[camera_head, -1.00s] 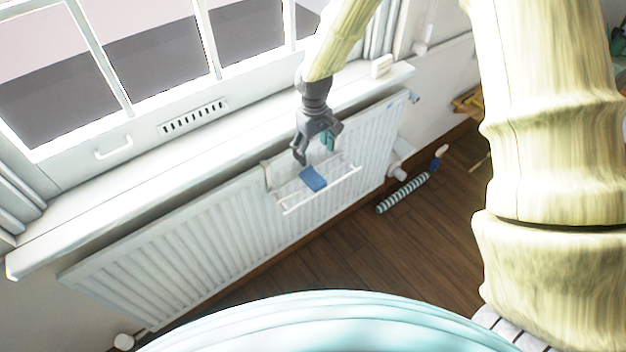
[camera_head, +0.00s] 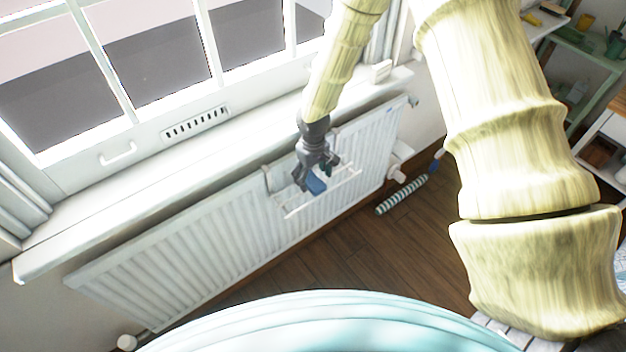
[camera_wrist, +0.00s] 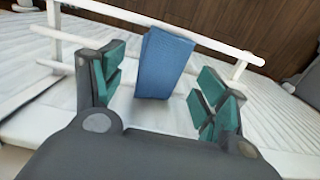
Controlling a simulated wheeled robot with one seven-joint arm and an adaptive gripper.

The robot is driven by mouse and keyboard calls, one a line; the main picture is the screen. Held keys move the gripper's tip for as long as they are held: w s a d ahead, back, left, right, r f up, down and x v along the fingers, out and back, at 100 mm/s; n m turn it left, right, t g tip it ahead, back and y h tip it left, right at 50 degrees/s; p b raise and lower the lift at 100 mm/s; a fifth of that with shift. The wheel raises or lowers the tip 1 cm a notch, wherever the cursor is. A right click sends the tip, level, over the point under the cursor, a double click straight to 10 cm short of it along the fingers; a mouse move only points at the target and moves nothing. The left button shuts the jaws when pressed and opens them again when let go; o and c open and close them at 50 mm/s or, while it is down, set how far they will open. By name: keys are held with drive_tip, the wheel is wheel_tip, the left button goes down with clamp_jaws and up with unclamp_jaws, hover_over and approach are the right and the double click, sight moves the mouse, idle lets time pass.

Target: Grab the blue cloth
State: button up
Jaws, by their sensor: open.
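The blue cloth (camera_head: 316,186) hangs on a white rack rail at the front of the radiator. In the wrist view the cloth (camera_wrist: 165,62) lies folded over the rail, between my two fingers and a little beyond their teal pads. My gripper (camera_head: 316,177) is open over the cloth; it also shows in the wrist view (camera_wrist: 160,92), with a gap on each side of the cloth. In the head view the gripper partly hides the cloth.
The white rack (camera_head: 345,181) hooks over the ribbed white radiator (camera_head: 190,252) below the windowsill (camera_head: 110,208). A green shelf (camera_head: 582,48) stands at the upper right.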

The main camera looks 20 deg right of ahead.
drive_tip(key=shift+f, duration=0.85)
drive_tip(key=shift+c, duration=0.4)
drive_tip(key=c, duration=0.9)
drive_tip(key=shift+c, duration=0.2)
drive_tip(key=shift+r, duration=0.2)
